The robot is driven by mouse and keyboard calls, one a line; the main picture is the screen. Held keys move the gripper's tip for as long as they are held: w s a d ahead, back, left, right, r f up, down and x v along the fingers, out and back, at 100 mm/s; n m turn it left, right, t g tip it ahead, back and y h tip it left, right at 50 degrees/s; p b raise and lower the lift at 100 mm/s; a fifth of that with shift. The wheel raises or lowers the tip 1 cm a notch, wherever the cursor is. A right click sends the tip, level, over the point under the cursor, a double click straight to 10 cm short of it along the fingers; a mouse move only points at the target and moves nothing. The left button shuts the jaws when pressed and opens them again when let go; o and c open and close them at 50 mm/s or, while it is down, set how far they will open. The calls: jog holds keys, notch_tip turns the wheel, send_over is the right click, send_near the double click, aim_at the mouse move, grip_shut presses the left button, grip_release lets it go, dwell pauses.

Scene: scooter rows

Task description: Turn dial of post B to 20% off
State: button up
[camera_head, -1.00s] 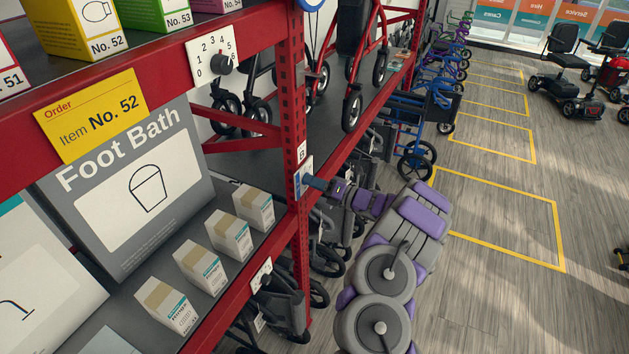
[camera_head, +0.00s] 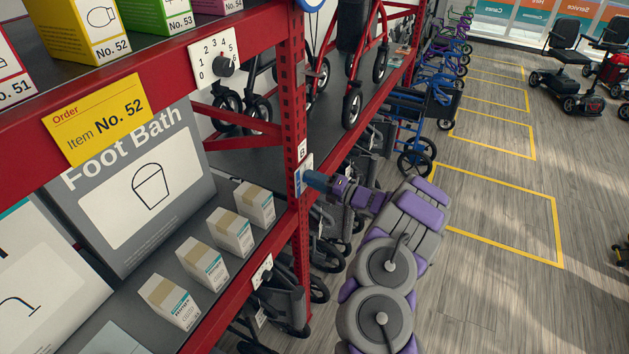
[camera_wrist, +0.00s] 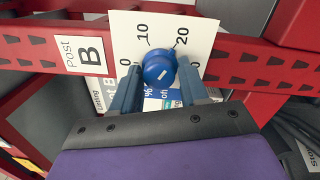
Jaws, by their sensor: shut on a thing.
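Post B's dial is a round blue knob (camera_wrist: 160,68) on a white plate (camera_wrist: 190,28) marked 0, 10 and 20, with more print partly hidden below. A "Post B" label (camera_wrist: 84,55) is left of the plate. My gripper (camera_wrist: 158,82) is shut on the knob, one finger on each side. In the head view my gripper (camera_head: 312,180) meets the plate on the red post (camera_head: 293,120), below its small B label (camera_head: 302,150).
Red shelving holds a Foot Bath box (camera_head: 150,185), several small cartons (camera_head: 232,232) and a numbered dial with a dark knob (camera_head: 223,66). A yellow order card (camera_head: 100,118) hangs on the upper beam.

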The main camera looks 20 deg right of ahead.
jog(key=shift+d+r, duration=0.1)
jog(key=o, duration=0.7)
jog(key=shift+w, duration=0.1)
jog(key=shift+o, duration=0.9)
jog(key=shift+d+f, duration=0.15)
jog(key=shift+f, duration=0.05)
jog(key=shift+d, duration=0.1)
jog(key=r+v, duration=0.1)
jog(key=v, duration=1.6)
jog(key=shift+f, duration=0.5)
jog(key=shift+d, duration=0.15)
